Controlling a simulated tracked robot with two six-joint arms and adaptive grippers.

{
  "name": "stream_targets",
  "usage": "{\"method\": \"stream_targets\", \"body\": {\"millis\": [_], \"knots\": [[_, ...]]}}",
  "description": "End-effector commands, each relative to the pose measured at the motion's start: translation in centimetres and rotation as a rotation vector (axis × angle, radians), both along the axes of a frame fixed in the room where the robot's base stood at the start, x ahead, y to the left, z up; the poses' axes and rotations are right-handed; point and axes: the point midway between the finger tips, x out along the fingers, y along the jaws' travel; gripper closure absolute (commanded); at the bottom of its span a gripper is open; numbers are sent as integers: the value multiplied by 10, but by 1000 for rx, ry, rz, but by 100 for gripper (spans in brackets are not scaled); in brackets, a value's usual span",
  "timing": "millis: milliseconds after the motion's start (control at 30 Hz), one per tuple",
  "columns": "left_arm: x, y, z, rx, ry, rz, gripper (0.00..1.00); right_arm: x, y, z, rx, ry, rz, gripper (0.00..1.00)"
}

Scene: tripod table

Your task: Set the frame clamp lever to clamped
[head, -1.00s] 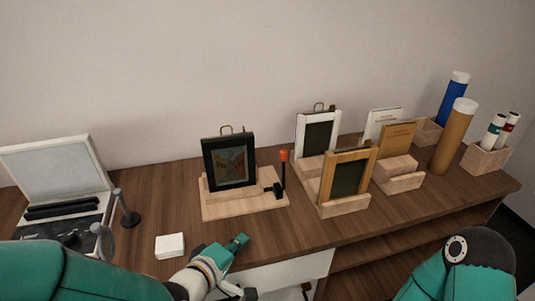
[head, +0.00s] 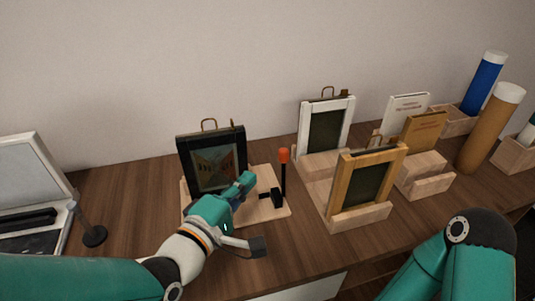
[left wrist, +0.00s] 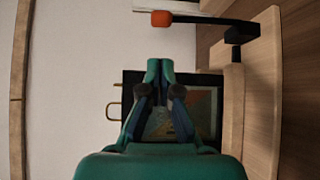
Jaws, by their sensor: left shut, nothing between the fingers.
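The frame clamp lever (head: 283,178) is a thin black upright rod with an orange-red knob (head: 284,155). It rises from a black clamp block (head: 272,197) at the right of a light wooden stand (head: 262,211). A black-framed picture (head: 183,160) stands upright on that stand. My left gripper (head: 246,183) is shut and empty, in front of the picture and left of the lever, apart from it. In the left wrist view the lever (left wrist: 195,19) lies across the top, with its knob (left wrist: 161,18), beyond the closed fingertips (left wrist: 160,66). My right gripper is out of view.
A white frame (head: 326,128) and a wooden frame (head: 366,183) stand in holders to the right. Books (head: 424,133) and tubes (head: 490,128) are farther right. A black stand (head: 93,235) and an open case (head: 30,195) are at left.

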Motion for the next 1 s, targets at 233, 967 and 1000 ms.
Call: {"method": "stream_targets", "body": {"millis": [233,967,1000], "knots": [[9,-4,0,2,4,1,100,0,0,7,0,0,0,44],[89,-42,-6,1,2,2,100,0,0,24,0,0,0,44],[90,-42,-6,1,2,2,100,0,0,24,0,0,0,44]]}}
